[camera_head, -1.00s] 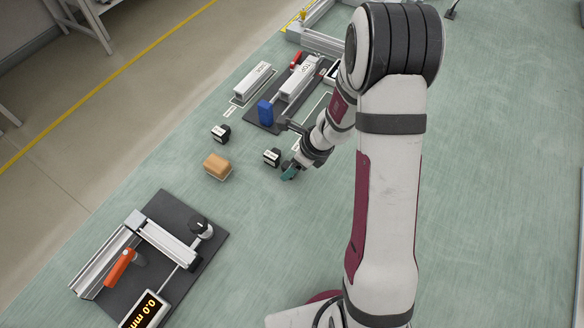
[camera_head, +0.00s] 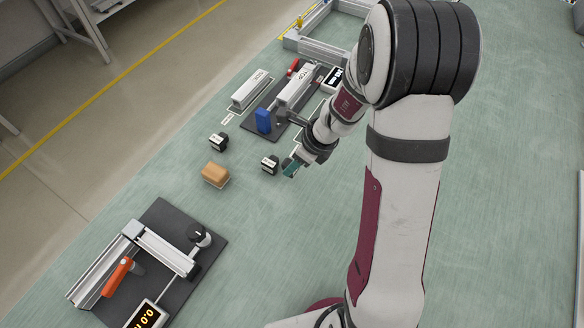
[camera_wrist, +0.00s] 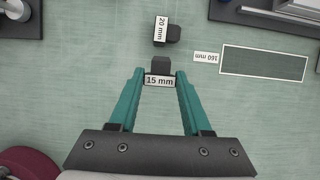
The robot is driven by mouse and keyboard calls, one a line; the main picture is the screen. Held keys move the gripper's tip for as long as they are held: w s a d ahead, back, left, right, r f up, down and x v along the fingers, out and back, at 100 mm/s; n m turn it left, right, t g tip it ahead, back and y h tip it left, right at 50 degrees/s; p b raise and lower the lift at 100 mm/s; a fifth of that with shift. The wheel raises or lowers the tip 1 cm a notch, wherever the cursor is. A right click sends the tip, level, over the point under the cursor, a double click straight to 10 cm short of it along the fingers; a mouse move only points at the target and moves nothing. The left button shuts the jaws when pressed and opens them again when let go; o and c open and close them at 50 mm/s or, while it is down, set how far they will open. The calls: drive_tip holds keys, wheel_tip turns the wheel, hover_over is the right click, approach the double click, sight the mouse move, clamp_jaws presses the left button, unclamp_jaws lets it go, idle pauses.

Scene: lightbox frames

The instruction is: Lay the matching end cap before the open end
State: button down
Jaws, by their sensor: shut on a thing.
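My gripper (camera_wrist: 160,85) has teal fingers shut on a black end cap with a white "15 mm" label (camera_wrist: 159,81). In the head view my gripper (camera_head: 291,167) is low over the bench, and the held cap is hard to make out there. A black "20 mm" cap (camera_wrist: 162,31) stands just ahead of it, apart. The head view shows two loose black caps, one near my fingers (camera_head: 270,164) and one farther left (camera_head: 219,142); their labels are unreadable there. A pale profile marked "TOP" (camera_head: 294,87) lies on a dark fixture plate, a blue block (camera_head: 263,121) near its front end.
Another pale profile (camera_head: 252,88) lies left of the fixture. An orange-tan block (camera_head: 215,174) sits near the loose caps. A gauge plate (camera_head: 165,222) is at lower left. The wrist view shows an empty outlined rectangle (camera_wrist: 263,63) beside a "160 mm" label (camera_wrist: 206,57).

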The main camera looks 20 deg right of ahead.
drive_tip(key=s+d+r, duration=0.6)
drive_tip(key=d, duration=0.3)
drive_tip(key=w+d+m+g+h, duration=0.15)
drive_tip(key=w+m+h, duration=0.25)
drive_tip(key=w+m, duration=0.75)
drive_tip(key=w+d+m+g+h, duration=0.1)
drive_tip(key=w+m+g+h, duration=0.3)
drive_tip(key=m, duration=1.4)
drive_tip(key=w+a+r+n+t+y, duration=0.1)
drive_tip(key=w+a+n+t+y, duration=0.1)
drive_tip(key=w+n+t, duration=0.75)
drive_tip(key=w+a+f+g, duration=0.1)
drive_tip(key=a+f, duration=0.1)
drive_tip(key=a, duration=0.1)
drive_tip(key=w+a+f+n+g, duration=0.1)
drive_tip(key=a+f, duration=0.1)
drive_tip(key=a, duration=0.1)
drive_tip(key=w+a+f+n+g, duration=0.1)
drive_tip(key=w+a+f+g, duration=0.1)
drive_tip(key=a, duration=0.1)
drive_tip(key=shift+a+f, duration=0.15)
drive_tip(key=shift+f, duration=2.2)
